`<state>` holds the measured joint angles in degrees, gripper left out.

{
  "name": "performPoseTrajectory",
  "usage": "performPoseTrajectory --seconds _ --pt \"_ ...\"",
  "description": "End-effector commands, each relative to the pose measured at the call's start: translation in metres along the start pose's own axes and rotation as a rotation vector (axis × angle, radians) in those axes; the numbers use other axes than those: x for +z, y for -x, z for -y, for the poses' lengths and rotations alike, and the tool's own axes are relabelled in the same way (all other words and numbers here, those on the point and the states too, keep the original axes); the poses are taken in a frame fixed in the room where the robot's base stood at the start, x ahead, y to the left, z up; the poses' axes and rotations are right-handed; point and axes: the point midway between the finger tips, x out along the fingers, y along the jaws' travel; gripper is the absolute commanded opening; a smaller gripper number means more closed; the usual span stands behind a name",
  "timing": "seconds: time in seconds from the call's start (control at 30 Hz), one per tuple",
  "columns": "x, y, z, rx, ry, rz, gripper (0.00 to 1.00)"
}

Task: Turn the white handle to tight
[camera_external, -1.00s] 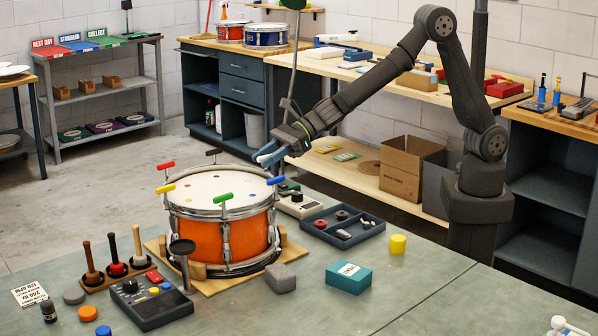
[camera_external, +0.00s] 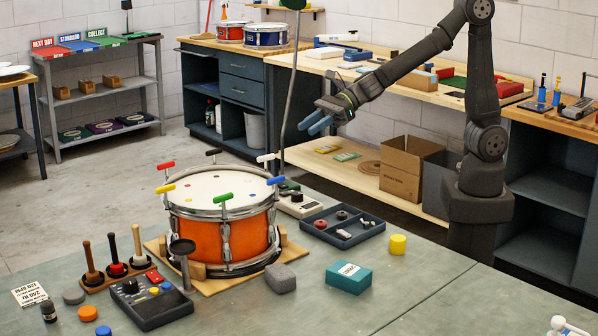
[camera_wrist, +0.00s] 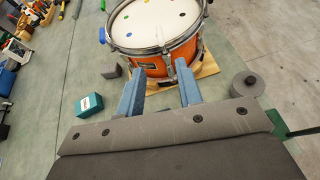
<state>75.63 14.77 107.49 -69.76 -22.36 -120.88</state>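The orange snare drum (camera_external: 218,232) stands on a wooden board on the bench. The white handle (camera_external: 266,157) is on the drum's far right rim, between the black handle (camera_external: 213,152) and the blue handle (camera_external: 276,181). Red (camera_external: 166,165), yellow (camera_external: 165,189) and green (camera_external: 223,198) handles sit around the rest of the rim. My gripper (camera_external: 315,123) is up and to the right of the white handle, clear of it. Its two blue fingers are apart and empty, also in the wrist view (camera_wrist: 158,88).
A grey parts tray (camera_external: 343,226), a teal box (camera_external: 348,277), a yellow cylinder (camera_external: 398,244) and a grey block (camera_external: 280,278) stand right of the drum. Mallets (camera_external: 115,255) and a dark control box (camera_external: 149,302) stand at its front left.

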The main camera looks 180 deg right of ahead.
Motion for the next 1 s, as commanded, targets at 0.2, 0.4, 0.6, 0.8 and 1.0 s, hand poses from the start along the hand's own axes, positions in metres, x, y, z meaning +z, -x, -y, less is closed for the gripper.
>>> performPoseTrajectory --seconds 0.2,0.4,0.6,0.8,1.0 --pt "0.0 0.001 0.0 0.0 0.0 0.0 0.33" --pt "-0.001 -0.001 0.002 0.01 0.003 0.003 0.49" --pt "-0.008 -0.027 0.019 0.136 0.037 0.06 0.49" --pt "-0.029 -0.049 0.049 0.349 0.084 0.185 0.49" --pt "-0.052 -0.047 0.076 0.509 0.105 0.313 0.49"
